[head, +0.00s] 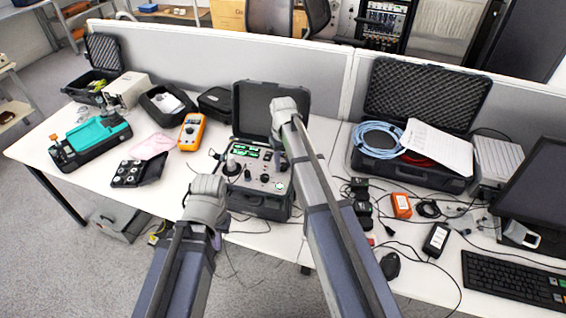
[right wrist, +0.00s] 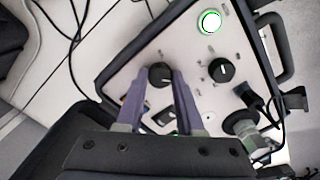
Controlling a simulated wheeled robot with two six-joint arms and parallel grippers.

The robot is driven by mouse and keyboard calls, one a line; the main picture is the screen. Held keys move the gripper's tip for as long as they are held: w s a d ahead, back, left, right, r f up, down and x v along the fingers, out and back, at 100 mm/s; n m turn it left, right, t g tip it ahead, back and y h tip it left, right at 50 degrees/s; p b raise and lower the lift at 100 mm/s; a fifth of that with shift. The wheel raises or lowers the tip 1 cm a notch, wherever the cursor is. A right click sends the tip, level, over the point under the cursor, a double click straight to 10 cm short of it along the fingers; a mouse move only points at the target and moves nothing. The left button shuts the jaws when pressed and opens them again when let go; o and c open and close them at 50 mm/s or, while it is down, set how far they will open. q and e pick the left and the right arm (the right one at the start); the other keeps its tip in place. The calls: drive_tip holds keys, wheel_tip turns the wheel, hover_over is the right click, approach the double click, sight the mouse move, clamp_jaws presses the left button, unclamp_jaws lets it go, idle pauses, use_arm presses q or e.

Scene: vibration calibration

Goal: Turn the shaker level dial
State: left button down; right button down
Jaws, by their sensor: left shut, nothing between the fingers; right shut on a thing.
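The calibrator case (head: 262,205) stands open on the table in the head view, its pale panel lit with green displays. In the right wrist view the panel carries a black dial (right wrist: 160,68) with a white mark and a second black knob (right wrist: 222,71). My right gripper (right wrist: 163,78) is shut on the first dial, one finger on each side. Its fingertips are hidden in the head view, where its wrist (head: 285,107) is over the case. My left gripper (head: 206,190) is shut and empty, in front of the case's left side. I cannot read the dial labels.
A round green-lit button (right wrist: 210,22) and a metal cylinder (right wrist: 240,122) are on the panel near the knobs. A yellow multimeter (head: 192,132) lies left of the case. An open case with a blue cable (head: 378,137) is at right. Chargers and cables clutter the right table.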

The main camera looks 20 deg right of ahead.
sight(283, 165)
drive_tip(key=shift+n, duration=0.3)
idle(0.4)
drive_tip(key=c, duration=0.8)
unclamp_jaws()
drive_tip(key=shift+r, duration=0.15)
wheel_tip(283, 165, up, 8)
drive_tip(key=p, duration=0.8)
drive_tip(key=shift+f, duration=0.25)
